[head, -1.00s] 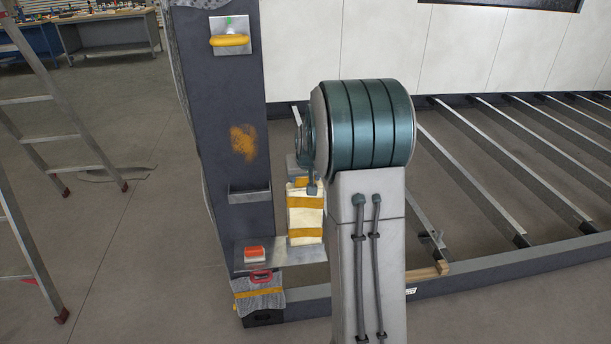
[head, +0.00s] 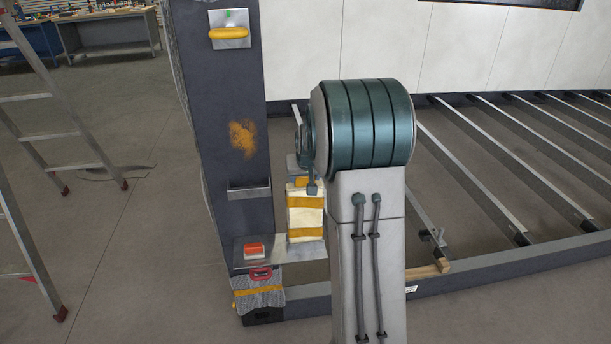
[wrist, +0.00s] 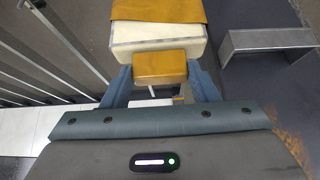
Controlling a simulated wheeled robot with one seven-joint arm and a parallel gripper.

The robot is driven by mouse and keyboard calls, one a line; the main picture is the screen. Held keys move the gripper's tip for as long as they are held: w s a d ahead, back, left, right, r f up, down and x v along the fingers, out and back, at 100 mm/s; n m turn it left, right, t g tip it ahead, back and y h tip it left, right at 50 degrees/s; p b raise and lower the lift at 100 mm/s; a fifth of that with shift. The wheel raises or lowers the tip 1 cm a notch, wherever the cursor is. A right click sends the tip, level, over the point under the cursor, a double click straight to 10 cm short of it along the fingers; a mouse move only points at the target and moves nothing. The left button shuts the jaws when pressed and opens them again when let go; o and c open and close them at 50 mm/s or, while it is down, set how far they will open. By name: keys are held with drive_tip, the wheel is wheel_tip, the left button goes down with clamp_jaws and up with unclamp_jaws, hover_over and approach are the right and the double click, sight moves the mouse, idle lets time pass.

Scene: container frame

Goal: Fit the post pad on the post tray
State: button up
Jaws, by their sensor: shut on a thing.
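The post pad is a white block with yellow-orange bands (head: 305,218). It hangs upright to the right of the dark post, partly hidden by my arm. In the wrist view the pad (wrist: 158,38) lies just beyond the fingers, with its yellow grip block between them. My gripper (wrist: 160,70) is shut on that grip block. The post tray (head: 249,191) is a small grey metal channel on the post's face, left of the pad and apart from it. It also shows at the right of the wrist view (wrist: 268,42), and looks empty.
The dark post (head: 225,110) carries a yellow-handled plate (head: 229,33) higher up. A low ledge at its foot holds an orange-red item (head: 253,251); a wrapped bundle (head: 258,293) hangs below. A ladder (head: 60,137) stands left. Floor beams (head: 480,190) run right.

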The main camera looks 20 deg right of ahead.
drive_tip(key=shift+f+b, duration=0.45)
drive_tip(key=shift+f, duration=0.15)
drive_tip(key=o, duration=1.3)
drive_tip(key=shift+r, duration=0.1)
drive_tip(key=shift+o, duration=0.2)
drive_tip(key=v, duration=1.4)
drive_tip(key=shift+w, duration=0.1)
